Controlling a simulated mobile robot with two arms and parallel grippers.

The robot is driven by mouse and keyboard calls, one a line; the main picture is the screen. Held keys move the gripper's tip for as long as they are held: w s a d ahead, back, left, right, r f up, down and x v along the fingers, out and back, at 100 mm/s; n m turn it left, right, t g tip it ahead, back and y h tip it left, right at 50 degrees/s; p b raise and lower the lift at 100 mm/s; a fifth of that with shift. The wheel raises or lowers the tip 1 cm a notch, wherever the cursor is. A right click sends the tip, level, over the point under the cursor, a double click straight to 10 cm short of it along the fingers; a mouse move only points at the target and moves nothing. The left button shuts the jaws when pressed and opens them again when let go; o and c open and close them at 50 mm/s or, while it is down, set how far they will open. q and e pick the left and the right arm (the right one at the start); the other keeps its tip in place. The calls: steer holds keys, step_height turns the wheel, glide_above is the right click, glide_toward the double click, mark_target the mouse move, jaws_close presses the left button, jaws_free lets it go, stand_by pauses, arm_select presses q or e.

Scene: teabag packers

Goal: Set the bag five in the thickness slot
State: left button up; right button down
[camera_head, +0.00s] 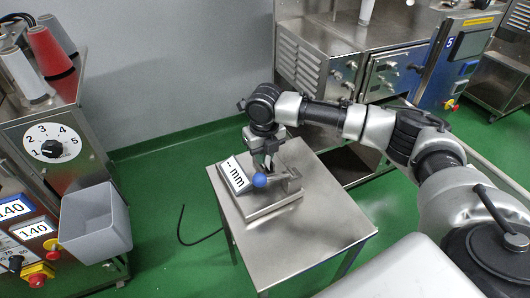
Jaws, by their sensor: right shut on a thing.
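The thickness gauge (270,206) is a steel block with a tilted white display (236,175) reading "-- mm" on its left. A blue ball knob (260,180) is at the front of the gauge. Its slot is hidden or too small to make out. My right gripper (265,163) points down at the gauge, just behind the blue knob and right of the display. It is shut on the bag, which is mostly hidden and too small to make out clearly. Whether the bag touches the gauge cannot be told. My left gripper is out of view.
The gauge stands on a small steel table (310,238), whose front and right are clear. A grey bin (95,222) hangs on the left machine with a 1-5 dial (52,143). Steel machines stand behind. A black cable (183,230) lies on the green floor.

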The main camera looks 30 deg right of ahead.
steer(key=c, duration=1.3)
jaws_free()
steer(key=shift+s+a+f, duration=0.1)
steer(key=shift+s+f, duration=0.15)
steer(key=shift+f, duration=0.35)
steer(key=shift+s+a+f, duration=0.1)
steer(key=shift+s+f, duration=0.15)
steer(key=shift+f, duration=0.35)
steer(key=shift+o, duration=0.2)
steer(key=shift+r, duration=0.2)
steer(key=shift+w+r+b, duration=0.2)
steer(key=shift+r+b, duration=0.05)
steer(key=shift+b, duration=0.2)
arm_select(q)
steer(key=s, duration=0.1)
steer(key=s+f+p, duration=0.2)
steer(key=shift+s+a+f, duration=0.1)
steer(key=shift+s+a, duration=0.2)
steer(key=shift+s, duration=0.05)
arm_select(e)
steer(key=shift+o, duration=0.6)
steer(key=r, duration=1.2)
steer(key=shift+w+d+r, duration=0.15)
steer(key=shift+w+r, duration=0.05)
steer(key=shift+w, duration=0.15)
